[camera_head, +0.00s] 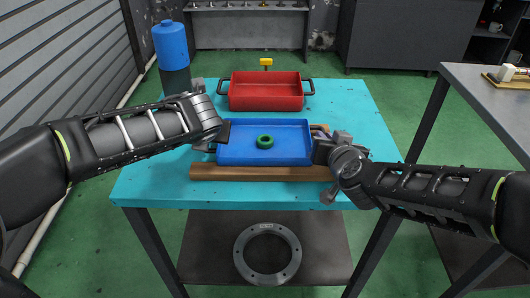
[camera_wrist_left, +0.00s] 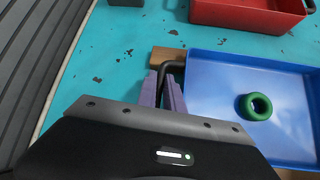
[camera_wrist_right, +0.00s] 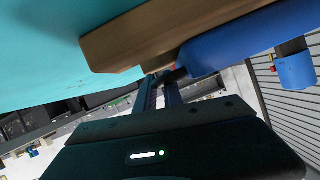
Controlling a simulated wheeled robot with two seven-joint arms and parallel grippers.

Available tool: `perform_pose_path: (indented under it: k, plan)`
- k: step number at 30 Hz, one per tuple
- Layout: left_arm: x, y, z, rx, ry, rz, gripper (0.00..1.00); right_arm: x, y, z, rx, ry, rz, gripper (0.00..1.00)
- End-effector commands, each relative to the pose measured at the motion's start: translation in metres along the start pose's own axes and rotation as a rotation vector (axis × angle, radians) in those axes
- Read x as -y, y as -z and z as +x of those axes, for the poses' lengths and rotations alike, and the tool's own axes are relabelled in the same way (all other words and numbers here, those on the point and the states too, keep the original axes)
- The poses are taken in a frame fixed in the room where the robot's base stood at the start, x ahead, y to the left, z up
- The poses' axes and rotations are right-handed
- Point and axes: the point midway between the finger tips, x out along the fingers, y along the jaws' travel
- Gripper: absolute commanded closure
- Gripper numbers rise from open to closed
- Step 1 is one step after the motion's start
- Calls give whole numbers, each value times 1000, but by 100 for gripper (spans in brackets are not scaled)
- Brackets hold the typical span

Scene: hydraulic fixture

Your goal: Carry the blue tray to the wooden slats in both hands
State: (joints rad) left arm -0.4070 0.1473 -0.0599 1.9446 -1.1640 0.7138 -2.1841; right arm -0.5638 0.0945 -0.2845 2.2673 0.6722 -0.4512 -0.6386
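The blue tray (camera_head: 285,153) holds a green ring (camera_head: 265,141) and looks level. It lies over the wooden slats: the front slat (camera_head: 260,173) shows along its near edge, and an end of the rear slat (camera_wrist_left: 165,57) sticks out in the left wrist view. I cannot tell whether the tray touches them. My left gripper (camera_wrist_left: 162,88) is at the tray's left dark handle (camera_wrist_left: 172,66), with its fingers closed around it. My right gripper (camera_wrist_right: 158,90) is at the right handle (camera_wrist_right: 172,75), its fingers close together around it. The right fingertips are partly hidden.
A red tray (camera_head: 265,92) with dark handles stands behind on the turquoise table (camera_head: 150,185). A yellow object (camera_head: 266,63) is beyond it. A blue container (camera_head: 171,45) stands at the back left. A grey ring (camera_head: 267,254) lies on the lower shelf. Another table (camera_head: 480,85) is at right.

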Motion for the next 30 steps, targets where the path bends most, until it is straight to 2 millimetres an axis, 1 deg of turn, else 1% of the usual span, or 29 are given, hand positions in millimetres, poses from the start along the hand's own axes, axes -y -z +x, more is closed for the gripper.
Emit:
perform_pose_path:
  k: [1,7,17,20,23,30]
  plan:
    - [0,-2,-1,1,0,0,85,0,2,-1,0,0,0,85]
    - [0,-2,-2,0,0,0,68,0,2,-1,0,0,0,68]
    - [0,-4,-4,0,1,0,68,1,5,-2,0,1,0,68]
    - [-2,-9,-9,1,2,0,68,3,12,-5,0,1,0,68]
    - [-4,-17,-17,1,2,0,68,5,22,-9,0,1,0,68]
    - [-12,-45,-45,1,1,0,68,13,59,-24,0,0,0,68]
